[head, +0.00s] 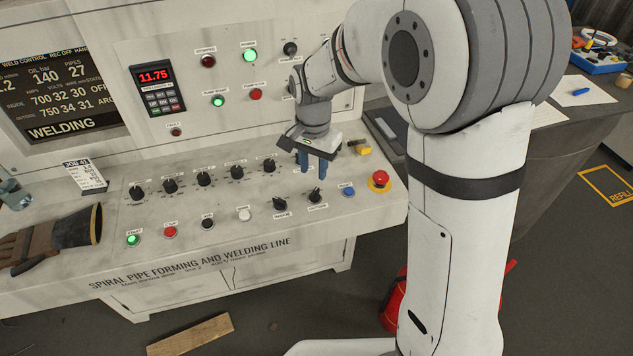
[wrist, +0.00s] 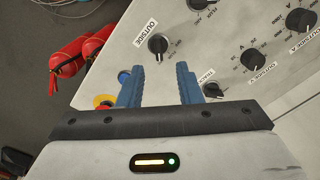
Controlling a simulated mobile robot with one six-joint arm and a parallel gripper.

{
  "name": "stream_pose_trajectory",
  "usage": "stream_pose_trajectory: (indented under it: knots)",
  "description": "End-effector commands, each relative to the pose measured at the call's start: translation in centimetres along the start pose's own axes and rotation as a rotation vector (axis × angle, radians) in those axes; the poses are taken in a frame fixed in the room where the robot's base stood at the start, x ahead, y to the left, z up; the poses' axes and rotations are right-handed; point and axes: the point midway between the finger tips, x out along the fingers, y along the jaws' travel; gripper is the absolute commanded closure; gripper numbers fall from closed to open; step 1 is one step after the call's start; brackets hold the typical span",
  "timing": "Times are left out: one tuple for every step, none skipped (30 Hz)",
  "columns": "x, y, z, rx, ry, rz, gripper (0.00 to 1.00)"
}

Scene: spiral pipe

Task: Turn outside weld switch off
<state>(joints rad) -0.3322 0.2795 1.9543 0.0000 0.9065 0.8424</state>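The outside weld switch is a black rotary knob (head: 315,196) at the lower right of the sloped console. In the wrist view the knob (wrist: 158,44) sits beside the label OUTSIDE, its pale pointer mark toward my gripper. My gripper (head: 304,161) is over the console, behind the switch in the head view. Its two blue fingers are apart and empty; in the wrist view the gap (wrist: 160,72) lines up with the knob, which is beyond the fingertips.
A red emergency stop (head: 379,180) and blue button (head: 348,190) are right of the switch. A row of knobs (head: 204,179) lies behind. The screen (head: 62,97) reads WELDING, with OFF beside inside and ARC beside outside. A glove (head: 60,238) lies left.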

Motion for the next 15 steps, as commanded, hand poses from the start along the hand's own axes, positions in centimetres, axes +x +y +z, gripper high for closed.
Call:
stream_pose_trajectory:
  knots:
    - [0.7, 0.0, 0.1, 0.001, -0.003, 0.004, 0.68]
    - [1.1, 0.0, 0.1, 0.001, -0.004, 0.004, 0.68]
    - [1.7, 0.1, 0.1, 0.001, -0.004, 0.004, 0.68]
    - [2.2, 0.1, 0.1, 0.001, -0.004, 0.005, 0.68]
    - [2.7, 0.1, 0.1, 0.0, -0.004, 0.005, 0.68]
    - [3.4, 0.1, 0.1, 0.0, -0.004, 0.005, 0.68]
    - [3.9, 0.1, 0.1, 0.0, -0.004, 0.004, 0.68]
    - [4.4, 0.1, 0.1, 0.0, -0.004, 0.005, 0.68]
    - [5.0, 0.1, 0.1, -0.001, -0.004, 0.004, 0.68]
    - [5.3, 0.1, 0.1, -0.001, -0.003, 0.004, 0.68]
    - [5.7, 0.1, 0.1, -0.001, -0.003, 0.004, 0.68]
    - [6.2, 0.1, 0.1, -0.001, -0.003, 0.003, 0.68]
    - [6.5, 0.1, 0.1, -0.001, -0.003, 0.003, 0.68]
    - [6.7, 0.1, 0.1, -0.001, -0.003, 0.003, 0.68]
    - [6.9, 0.1, 0.1, -0.002, -0.002, 0.002, 0.68]
